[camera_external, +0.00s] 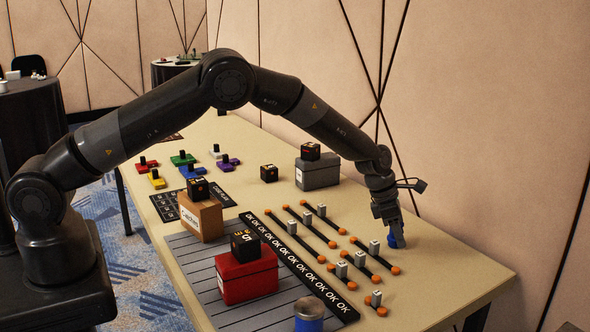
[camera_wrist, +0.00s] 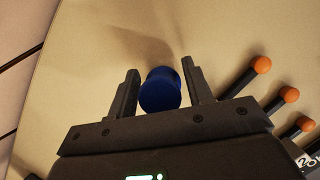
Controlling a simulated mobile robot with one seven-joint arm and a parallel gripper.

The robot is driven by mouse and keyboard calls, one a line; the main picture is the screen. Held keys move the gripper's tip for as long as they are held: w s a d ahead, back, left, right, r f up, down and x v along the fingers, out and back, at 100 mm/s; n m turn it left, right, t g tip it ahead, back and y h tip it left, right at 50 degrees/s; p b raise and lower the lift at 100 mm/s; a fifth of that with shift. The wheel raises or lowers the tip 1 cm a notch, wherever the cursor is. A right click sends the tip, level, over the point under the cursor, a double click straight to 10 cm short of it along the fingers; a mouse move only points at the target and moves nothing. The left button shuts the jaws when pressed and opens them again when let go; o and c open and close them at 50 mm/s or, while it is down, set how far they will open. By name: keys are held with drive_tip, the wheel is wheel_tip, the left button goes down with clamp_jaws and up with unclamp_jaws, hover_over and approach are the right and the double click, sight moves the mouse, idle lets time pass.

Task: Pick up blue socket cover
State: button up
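The blue socket cover (camera_external: 397,242) is a small round blue piece on the table near its right edge, below my gripper. In the wrist view the blue socket cover (camera_wrist: 160,91) lies between the two fingers of my gripper (camera_wrist: 161,80). The fingers stand apart on either side of it, with a narrow gap at the right finger. The left finger is very close to it, and contact there is unclear. In the external view my gripper (camera_external: 391,228) points down and partly hides the cover.
Dark bars with orange ends (camera_external: 357,258) and pale blocks lie left of my gripper. A red box (camera_external: 247,281), an orange-brown box (camera_external: 201,217) and a grey box (camera_external: 317,174) carry black cubes. A blue cylinder (camera_external: 309,324) stands at the front. The wall is close on the right.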

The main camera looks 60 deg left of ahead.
drive_tip(key=c, duration=0.7)
